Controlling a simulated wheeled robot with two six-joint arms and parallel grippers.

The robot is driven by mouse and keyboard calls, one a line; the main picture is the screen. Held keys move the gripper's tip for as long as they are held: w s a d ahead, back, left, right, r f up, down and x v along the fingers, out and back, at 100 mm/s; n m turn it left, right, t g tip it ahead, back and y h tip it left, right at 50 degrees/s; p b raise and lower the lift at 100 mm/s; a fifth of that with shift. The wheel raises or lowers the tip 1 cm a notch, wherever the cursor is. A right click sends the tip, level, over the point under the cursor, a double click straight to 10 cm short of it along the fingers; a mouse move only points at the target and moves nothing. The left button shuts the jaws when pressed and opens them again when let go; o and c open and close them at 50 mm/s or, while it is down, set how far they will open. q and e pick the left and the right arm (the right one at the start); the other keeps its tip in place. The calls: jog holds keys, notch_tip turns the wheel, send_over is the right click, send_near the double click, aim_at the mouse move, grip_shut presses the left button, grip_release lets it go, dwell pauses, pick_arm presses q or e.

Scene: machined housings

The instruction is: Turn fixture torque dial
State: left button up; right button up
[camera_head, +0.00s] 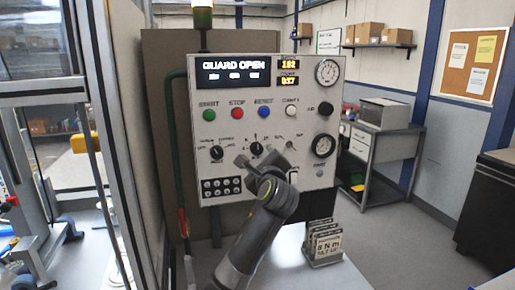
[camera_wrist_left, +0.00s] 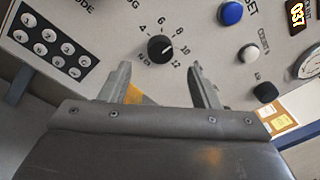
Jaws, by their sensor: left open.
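The torque dial (camera_wrist_left: 160,48) is a round black knob with a numbered scale around it, on a light grey control panel. In the head view the dial (camera_head: 257,148) sits mid-panel, just above my left gripper. The dial's light mark seems to point to the upper right, but is too small to read surely. My left gripper (camera_head: 254,162) is open and empty in front of the panel. In the left wrist view its fingertips (camera_wrist_left: 160,74) lie just below the dial, one to each side, apart from it. A card stand (camera_head: 327,244) reading "8 N m" stands on the white table.
The panel display (camera_head: 233,70) reads "GUARD OPEN". Coloured buttons (camera_head: 237,112), another selector knob (camera_head: 216,152) and gauges (camera_head: 327,72) surround the dial. A guard frame (camera_head: 100,120) stands at the left.

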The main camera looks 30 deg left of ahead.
aim_at(257, 150)
pick_arm(q)
jog(key=p+x, duration=0.1)
jog(key=x, duration=0.4)
jog(key=shift+w+a, duration=0.5)
pick_arm(e)
jog(key=shift+s+d+r, duration=0.2)
jog(key=shift+d+r, duration=0.05)
jog(key=shift+r, duration=0.25)
jog(key=shift+s+d+r, duration=0.15)
jog(key=shift+d+r, duration=0.05)
jog(key=shift+r, duration=0.25)
pick_arm(q)
jog(key=c, duration=1)
